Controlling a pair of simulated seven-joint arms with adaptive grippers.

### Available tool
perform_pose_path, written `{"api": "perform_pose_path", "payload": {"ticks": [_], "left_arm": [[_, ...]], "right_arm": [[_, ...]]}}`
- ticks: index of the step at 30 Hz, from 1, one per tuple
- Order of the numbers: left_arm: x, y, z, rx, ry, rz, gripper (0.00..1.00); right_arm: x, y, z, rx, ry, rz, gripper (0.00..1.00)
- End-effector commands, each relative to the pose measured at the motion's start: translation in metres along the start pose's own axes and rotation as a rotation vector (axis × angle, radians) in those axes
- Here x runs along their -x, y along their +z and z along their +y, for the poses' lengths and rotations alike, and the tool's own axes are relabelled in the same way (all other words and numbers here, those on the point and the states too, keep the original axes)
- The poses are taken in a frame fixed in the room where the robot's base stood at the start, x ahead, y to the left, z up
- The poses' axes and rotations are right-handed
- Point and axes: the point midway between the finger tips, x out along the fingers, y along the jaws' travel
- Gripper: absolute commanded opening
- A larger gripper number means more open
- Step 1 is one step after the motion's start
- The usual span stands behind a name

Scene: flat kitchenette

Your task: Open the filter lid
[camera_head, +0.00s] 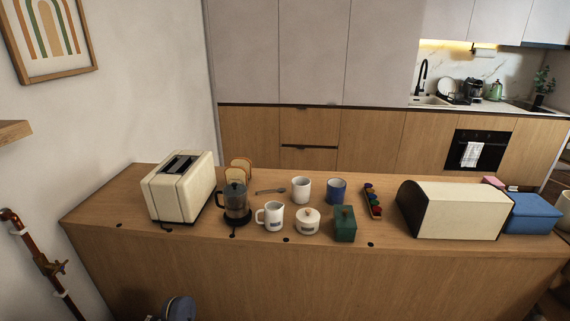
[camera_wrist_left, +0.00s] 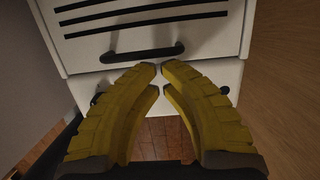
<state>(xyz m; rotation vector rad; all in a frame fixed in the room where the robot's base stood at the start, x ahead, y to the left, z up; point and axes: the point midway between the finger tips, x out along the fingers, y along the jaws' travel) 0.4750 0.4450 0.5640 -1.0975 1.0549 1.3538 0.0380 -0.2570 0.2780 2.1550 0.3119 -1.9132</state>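No visible label marks a filter. A dark green box (camera_head: 345,224) with a lid and a small knob on top stands near the counter's front edge in the head view; its lid looks closed. Left of it is a cream lidded pot (camera_head: 307,221) with a dark label, its lid on. A dark glass press (camera_head: 236,203) with a dark top stands further left. In the left wrist view my left gripper (camera_wrist_left: 160,68) shows two yellow fingers with tips close together and nothing seen between them. It is away from the counter-top things. My right gripper is not in view.
The wooden counter (camera_head: 130,190) also bears a toaster (camera_head: 181,190), bread slices, a spoon, a white jug (camera_head: 271,216), a white mug, a blue mug (camera_head: 336,190), a capsule rack (camera_head: 372,200), a bread bin (camera_head: 455,211) and a blue box (camera_head: 533,215). A white drawer unit (camera_wrist_left: 88,50) with dark handles is before my left gripper.

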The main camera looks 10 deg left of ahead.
Motion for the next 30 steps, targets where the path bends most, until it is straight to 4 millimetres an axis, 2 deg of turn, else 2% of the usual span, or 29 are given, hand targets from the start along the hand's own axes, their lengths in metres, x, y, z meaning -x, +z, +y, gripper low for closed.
{"api": "perform_pose_path", "payload": {"ticks": [1,4,9,12,17,30], "left_arm": [[0.009,-0.011,-0.005,-0.013,-0.016,-0.003,0.00],[0.032,-0.020,-0.010,-0.027,-0.030,-0.034,0.00],[0.069,-0.021,-0.010,-0.018,-0.026,-0.090,0.00],[0.078,-0.014,-0.007,-0.003,-0.012,-0.114,0.00],[0.064,-0.011,-0.003,0.008,0.005,-0.117,0.00],[0.001,-0.004,-0.003,0.007,0.004,-0.116,0.00]], "right_arm": [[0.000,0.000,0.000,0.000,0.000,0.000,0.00],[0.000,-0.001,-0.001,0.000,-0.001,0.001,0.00],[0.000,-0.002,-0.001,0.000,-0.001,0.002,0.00],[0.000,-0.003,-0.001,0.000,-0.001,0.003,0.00],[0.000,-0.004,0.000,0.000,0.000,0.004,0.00],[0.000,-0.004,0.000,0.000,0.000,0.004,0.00]]}}
